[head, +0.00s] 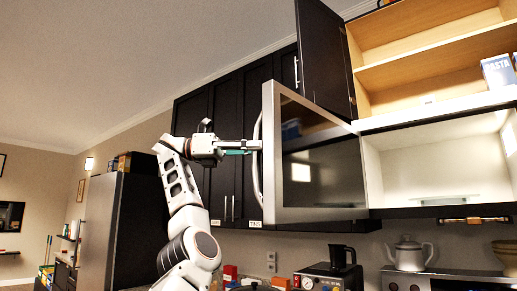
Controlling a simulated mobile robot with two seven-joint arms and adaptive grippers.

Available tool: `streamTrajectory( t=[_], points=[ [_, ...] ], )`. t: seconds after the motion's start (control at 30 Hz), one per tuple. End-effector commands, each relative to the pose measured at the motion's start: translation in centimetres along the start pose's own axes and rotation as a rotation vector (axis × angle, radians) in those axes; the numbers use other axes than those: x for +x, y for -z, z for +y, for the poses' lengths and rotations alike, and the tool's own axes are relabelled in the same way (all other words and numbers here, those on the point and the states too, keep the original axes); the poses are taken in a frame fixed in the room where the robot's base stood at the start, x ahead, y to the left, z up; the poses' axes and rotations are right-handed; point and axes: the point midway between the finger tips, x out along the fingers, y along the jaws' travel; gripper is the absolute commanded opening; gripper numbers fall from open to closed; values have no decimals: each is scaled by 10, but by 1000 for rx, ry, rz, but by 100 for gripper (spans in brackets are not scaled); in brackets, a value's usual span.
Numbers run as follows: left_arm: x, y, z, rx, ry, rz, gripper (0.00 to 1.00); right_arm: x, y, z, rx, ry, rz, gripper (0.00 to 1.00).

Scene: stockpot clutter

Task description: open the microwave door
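The microwave door (325,188) is swung far open toward the left, with its dark window and steel frame in view. Its curved handle (257,185) runs down the door's left edge. The microwave's white interior (415,165) shows to the right, with a glass plate (447,199) low inside. My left gripper (258,146) points right, with its fingertips at the upper part of the handle. The fingers are seen side-on, so I cannot tell whether they are closed on the handle. My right gripper is not in view.
An upper cabinet above the microwave is open, its dark door (325,60) standing out; a pasta box (497,71) is on its shelf. Dark closed cabinets (225,105) are behind my arm. A coffee machine (335,272) and a kettle (409,253) stand below.

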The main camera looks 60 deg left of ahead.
Motion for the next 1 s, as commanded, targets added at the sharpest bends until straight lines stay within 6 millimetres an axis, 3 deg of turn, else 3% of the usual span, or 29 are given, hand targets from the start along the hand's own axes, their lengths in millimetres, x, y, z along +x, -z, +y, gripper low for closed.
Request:
streamTrajectory(
  t=[0.17,0.7,0.73,0.77,1.0],
  points=[
    [-2,2,1,-8,9,-2,0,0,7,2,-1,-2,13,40],
    [-2,2,1,-8,13,-2,0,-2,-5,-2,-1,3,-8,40],
    [-2,2,1,-8,13,-2,22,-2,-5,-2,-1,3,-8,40],
    [-2,2,1,-8,13,-2,30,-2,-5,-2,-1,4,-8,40],
    [-1,1,0,-4,13,-1,33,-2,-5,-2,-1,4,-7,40]
  ],
)
